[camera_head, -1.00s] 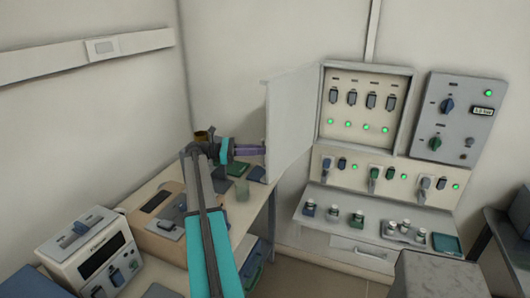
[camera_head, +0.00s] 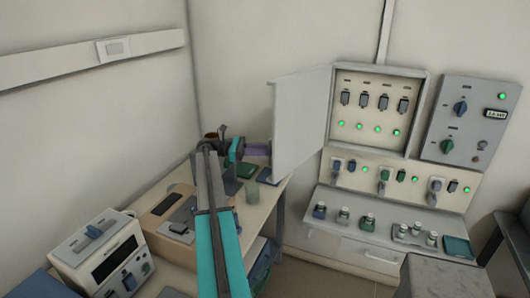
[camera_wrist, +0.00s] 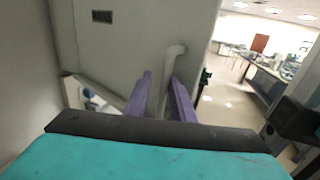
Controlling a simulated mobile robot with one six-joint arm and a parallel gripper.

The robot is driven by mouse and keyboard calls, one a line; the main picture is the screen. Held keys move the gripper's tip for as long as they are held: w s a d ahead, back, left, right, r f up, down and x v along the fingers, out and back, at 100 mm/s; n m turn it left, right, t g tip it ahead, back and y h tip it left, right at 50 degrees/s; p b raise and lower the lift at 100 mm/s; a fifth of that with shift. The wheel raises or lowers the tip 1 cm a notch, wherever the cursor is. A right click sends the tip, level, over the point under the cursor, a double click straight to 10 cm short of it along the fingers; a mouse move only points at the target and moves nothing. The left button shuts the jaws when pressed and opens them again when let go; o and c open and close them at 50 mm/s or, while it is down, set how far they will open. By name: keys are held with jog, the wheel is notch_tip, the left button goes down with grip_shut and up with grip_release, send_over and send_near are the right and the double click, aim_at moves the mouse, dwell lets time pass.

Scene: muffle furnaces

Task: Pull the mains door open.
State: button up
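The mains door (camera_head: 302,122) is a pale grey panel hinged at the left side of the wall cabinet (camera_head: 372,110). It stands swung wide out to the left, and the breakers inside are exposed. My gripper (camera_head: 262,150) is at the door's lower free edge. In the wrist view the door's face (camera_wrist: 135,45) carries a pale bent handle (camera_wrist: 172,62). My gripper's purple fingers (camera_wrist: 160,98) stand apart on either side of the handle, with a gap visible on its left. The handle's lower end is hidden.
A bench (camera_head: 262,205) with a grey device (camera_head: 105,255) and several small items lies below my arm. Under the cabinet is a socket panel (camera_head: 345,172) and a shelf with several small jars. A grey box (camera_head: 440,275) stands at front right.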

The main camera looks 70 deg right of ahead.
jog(key=shift+o, duration=0.6)
jog(key=shift+s+d+f, duration=0.1)
jog(key=shift+d+f, duration=0.1)
jog(key=shift+d, duration=0.1)
jog(key=b+v, duration=0.5)
jog(key=v, duration=0.5)
jog(key=shift+a, duration=0.15)
jog(key=w+b, duration=0.1)
jog(key=b, duration=0.5)
jog(key=shift+w+b, duration=0.15)
jog(key=shift+b, duration=0.15)
jog(key=b, duration=0.5)
jog(key=shift+w+a, duration=0.25)
jog(key=shift+w, duration=0.1)
jog(key=shift+w+a+r+b, duration=0.15)
jog(key=shift+r+b, duration=0.1)
jog(key=shift+b, duration=0.9)
jog(key=shift+r+p, duration=0.15)
jog(key=shift+p, duration=0.7)
jog(key=p, duration=0.3)
jog(key=shift+s+d, duration=0.25)
jog(key=shift+s, duration=0.1)
